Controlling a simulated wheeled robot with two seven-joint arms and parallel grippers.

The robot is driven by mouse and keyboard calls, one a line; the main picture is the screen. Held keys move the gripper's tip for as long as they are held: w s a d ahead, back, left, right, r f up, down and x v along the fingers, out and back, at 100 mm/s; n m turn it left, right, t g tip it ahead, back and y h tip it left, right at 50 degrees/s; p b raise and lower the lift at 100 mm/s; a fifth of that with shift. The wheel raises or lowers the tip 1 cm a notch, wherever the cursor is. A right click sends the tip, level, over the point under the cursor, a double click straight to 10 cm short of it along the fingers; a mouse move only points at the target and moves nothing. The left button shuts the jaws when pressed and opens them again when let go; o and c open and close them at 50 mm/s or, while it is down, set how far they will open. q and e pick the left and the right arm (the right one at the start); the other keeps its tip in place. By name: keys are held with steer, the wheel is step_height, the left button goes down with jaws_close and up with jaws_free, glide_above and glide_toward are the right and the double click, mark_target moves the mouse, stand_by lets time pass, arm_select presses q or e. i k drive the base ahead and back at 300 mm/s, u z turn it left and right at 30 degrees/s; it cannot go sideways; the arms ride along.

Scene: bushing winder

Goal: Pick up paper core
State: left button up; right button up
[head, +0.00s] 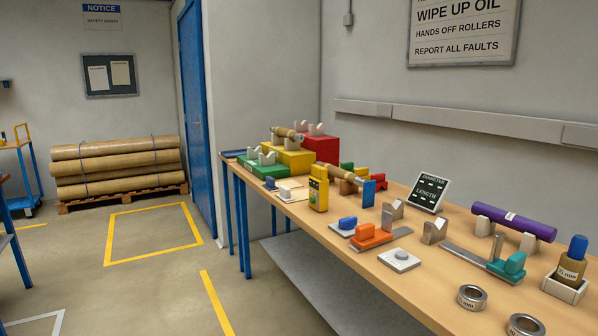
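Tan cylinders that look like paper cores are on the workbench (425,270). One small tan roll (287,133) rests on white cradles above the yellow block (292,160). Another tan roll (342,174) lies mid-bench beside a blue upright block (369,193). Large brown paper rolls (115,160) are stacked and strapped on a wooden pallet at the back left. I cannot tell which of these is the paper core. Neither of my grippers is in view.
A purple roller (513,221) sits on cradles at the right. Metal rings (472,297), an orange clamp (374,237), a teal clamp (510,267), a yellow device (318,188) and a gauge sign (428,193) crowd the bench.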

mark_target(353, 178)
steer(key=u, duration=0.8)
steer(key=i, duration=2.1)
steer(key=z, duration=0.85)
